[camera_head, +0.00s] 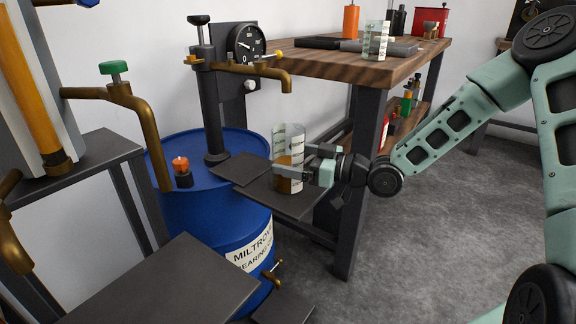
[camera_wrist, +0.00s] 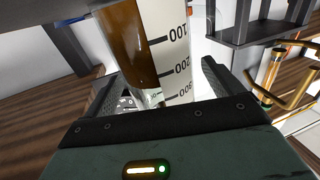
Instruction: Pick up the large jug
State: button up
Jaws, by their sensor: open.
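A clear graduated jug (camera_head: 289,140) with brown liquid in it stands upright on a dark metal shelf (camera_head: 310,205) in front of the blue drum. My gripper (camera_head: 293,165) reaches it from the right, with its fingers on either side of the jug's lower half. In the wrist view the jug (camera_wrist: 165,45) fills the space between the open fingers (camera_wrist: 160,92), with printed scale marks on its wall. Contact with the fingers cannot be told. A second clear graduated jug (camera_head: 376,40) stands on the wooden workbench. It looks smaller there, but it is farther away.
A pump with a gauge (camera_head: 246,43) and a brass spout (camera_head: 270,72) rises behind the jug. The blue drum (camera_head: 190,215) is below left, with an orange-lit button (camera_head: 181,165) on top. The wooden workbench (camera_head: 400,68) is close behind my gripper. Floor at right is clear.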

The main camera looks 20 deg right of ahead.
aim_at(290, 142)
jog(key=shift+x, duration=0.8)
jog(key=c, duration=1.4)
jog(key=shift+c, duration=0.2)
jog(key=shift+r, duration=0.1)
notch_tip(290, 142, up, 3)
jog(key=shift+r+p, duration=0.15)
jog(key=shift+p, duration=0.8)
jog(key=shift+s+d+r, duration=0.2)
jog(key=shift+d, duration=0.1)
jog(key=p+v, duration=0.4)
jog(key=v, duration=1.3)
jog(key=shift+s+f, duration=0.2)
